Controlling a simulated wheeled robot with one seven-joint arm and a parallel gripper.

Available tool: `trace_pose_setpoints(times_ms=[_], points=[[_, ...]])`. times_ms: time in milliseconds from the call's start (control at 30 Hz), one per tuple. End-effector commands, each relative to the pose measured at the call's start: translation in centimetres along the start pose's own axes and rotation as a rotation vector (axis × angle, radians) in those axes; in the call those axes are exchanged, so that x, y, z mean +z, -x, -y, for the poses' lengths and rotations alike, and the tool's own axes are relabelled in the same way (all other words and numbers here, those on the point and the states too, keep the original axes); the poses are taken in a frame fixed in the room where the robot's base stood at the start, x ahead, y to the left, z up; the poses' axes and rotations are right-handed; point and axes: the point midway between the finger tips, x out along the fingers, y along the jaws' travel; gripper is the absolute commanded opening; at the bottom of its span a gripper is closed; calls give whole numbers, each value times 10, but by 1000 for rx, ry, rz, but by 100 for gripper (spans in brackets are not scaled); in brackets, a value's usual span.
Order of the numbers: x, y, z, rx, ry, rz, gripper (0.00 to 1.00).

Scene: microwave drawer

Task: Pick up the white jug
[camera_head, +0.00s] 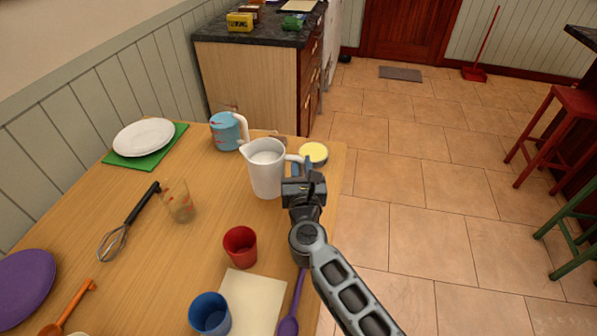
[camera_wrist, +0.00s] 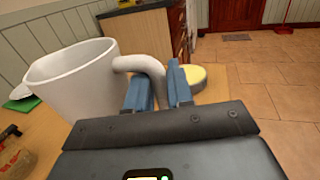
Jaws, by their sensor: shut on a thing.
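The white jug (camera_head: 266,172) stands upright near the right edge of the wooden table in the head view, its handle towards the right. In the wrist view the jug (camera_wrist: 75,82) fills the left side, its handle (camera_wrist: 145,66) curving down to the blue fingers. My gripper (camera_head: 302,168) is at the jug's right side. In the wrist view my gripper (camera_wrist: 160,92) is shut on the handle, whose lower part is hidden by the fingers. I cannot tell whether the jug's base touches the table.
A blue patterned pitcher (camera_head: 226,131) stands behind the jug, and a yellow-topped round tub (camera_head: 313,153) is close behind my gripper. A glass (camera_head: 177,201) and a red cup (camera_head: 240,246) stand in front. Open floor (camera_head: 420,220) lies to the right.

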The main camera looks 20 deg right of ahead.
Motion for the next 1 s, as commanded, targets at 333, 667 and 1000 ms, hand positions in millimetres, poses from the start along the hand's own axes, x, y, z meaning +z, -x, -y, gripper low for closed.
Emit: trace_pose_setpoints(times_ms=[333, 667, 1000], points=[[43, 27, 68, -7, 2, -1, 0], [62, 41, 99, -3, 2, -1, 0], [63, 42, 102, -3, 2, -1, 0]])
